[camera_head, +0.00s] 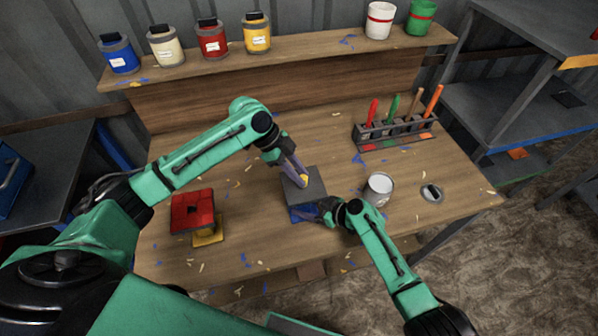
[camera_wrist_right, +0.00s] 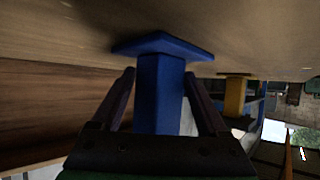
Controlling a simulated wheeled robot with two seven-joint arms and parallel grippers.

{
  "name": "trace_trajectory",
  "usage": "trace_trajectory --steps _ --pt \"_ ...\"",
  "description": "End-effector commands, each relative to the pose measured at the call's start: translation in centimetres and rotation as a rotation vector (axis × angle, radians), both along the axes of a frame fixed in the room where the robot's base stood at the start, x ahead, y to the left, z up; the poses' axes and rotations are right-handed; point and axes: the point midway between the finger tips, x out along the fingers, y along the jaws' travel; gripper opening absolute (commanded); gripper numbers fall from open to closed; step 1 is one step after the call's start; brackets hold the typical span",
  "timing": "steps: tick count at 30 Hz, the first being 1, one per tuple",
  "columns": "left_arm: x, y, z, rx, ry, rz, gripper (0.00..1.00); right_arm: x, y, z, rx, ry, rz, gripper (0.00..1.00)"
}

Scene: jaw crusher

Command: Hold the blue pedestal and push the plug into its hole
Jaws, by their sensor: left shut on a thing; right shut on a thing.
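The blue pedestal (camera_head: 307,214) stands on the workbench under a dark grey square top (camera_head: 314,189). In the right wrist view, which is upside down, its blue column (camera_wrist_right: 160,92) and wide foot show. My right gripper (camera_head: 326,207) is shut on the column, with one finger on each side (camera_wrist_right: 162,98). My left gripper (camera_head: 297,172) comes down over the grey top and is shut on a small yellowish thing (camera_head: 303,181), probably the plug. The hole and the plug's lower end are hidden, so I cannot tell how deep it sits.
A red-topped block (camera_head: 192,209) on a yellow pedestal (camera_head: 208,236) stands left. A white can (camera_head: 378,188) and a round lid (camera_head: 431,193) lie right. A tool rack (camera_head: 395,133) stands behind. Paint jars (camera_head: 211,40) line the shelf. Bench front is mostly clear, with scraps.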

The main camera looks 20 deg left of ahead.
Motion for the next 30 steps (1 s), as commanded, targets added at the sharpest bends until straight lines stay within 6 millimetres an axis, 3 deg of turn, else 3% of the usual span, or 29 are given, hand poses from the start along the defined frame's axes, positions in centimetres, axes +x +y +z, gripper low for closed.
trace_trajectory --steps 30 --pt "0.04 0.04 -0.79 0.0 -0.001 0.001 0.0 -0.01 -0.04 -0.06 -0.001 0.0 0.0 0.46"
